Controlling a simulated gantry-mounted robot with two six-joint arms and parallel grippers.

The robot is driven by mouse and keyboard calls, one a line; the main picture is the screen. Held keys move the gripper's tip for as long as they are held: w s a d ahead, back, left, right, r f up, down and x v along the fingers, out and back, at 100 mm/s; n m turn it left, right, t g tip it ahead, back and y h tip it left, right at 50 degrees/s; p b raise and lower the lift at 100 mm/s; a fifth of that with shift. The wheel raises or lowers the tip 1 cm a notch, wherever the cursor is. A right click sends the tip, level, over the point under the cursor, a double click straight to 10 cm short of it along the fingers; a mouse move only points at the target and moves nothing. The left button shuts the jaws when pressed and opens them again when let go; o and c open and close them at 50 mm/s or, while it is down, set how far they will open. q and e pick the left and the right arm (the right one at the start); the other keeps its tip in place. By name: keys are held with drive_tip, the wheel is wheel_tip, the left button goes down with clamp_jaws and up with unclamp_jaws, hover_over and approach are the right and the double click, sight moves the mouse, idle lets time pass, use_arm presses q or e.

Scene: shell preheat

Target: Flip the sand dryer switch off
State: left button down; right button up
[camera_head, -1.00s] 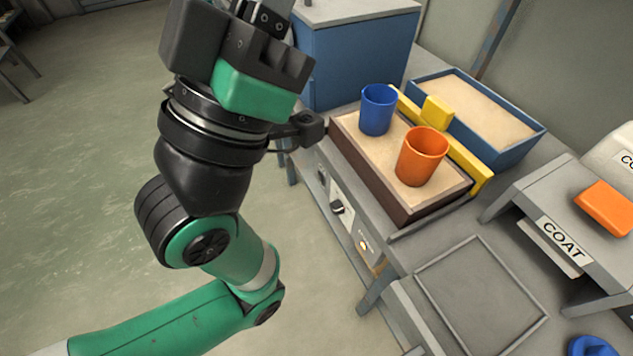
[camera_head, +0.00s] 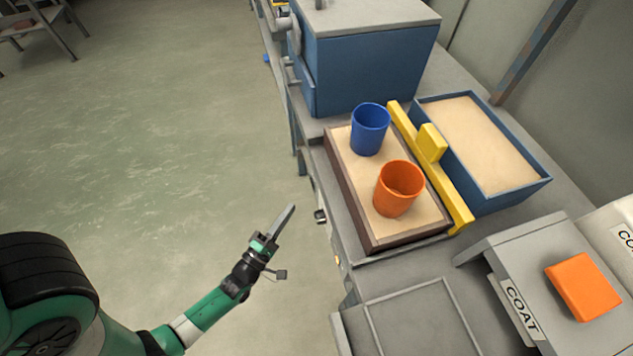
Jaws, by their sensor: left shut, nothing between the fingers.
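The sand dryer is a brown-sided box (camera_head: 352,202) of pale sand on the bench. Its front panel faces left and shows only as a thin, steep strip. A dark knob or switch (camera_head: 320,216) sticks out from it, and a small amber light (camera_head: 337,259) glows lower down. I cannot tell the switch position at this angle. My left gripper (camera_head: 286,216) is shut and empty, its fingers pointing up and right. In the picture it is just left of the panel, apart from the dark knob. My right gripper is not in view.
A blue cup (camera_head: 370,130) and an orange cup (camera_head: 398,190) stand in the sand. Behind a yellow bar (camera_head: 440,175) is a blue sand bin (camera_head: 530,192). A blue cabinet (camera_head: 370,65) stands at the back. A COAT stand (camera_head: 500,255) is at right. Floor at left is open.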

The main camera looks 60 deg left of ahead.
use_arm(q)
drive_tip(key=s+f+g, duration=0.2)
drive_tip(key=s+f, duration=0.1)
drive_tip(key=s, duration=0.2)
drive_tip(key=w+d+r+b+x, duration=0.1)
drive_tip(key=d+x, duration=0.1)
drive_tip(key=x, duration=1)
drive_tip(key=shift+w+a+r+n+y, duration=0.2)
drive_tip(key=shift+w+a+n+y, duration=0.1)
drive_tip(key=shift+w, duration=0.1)
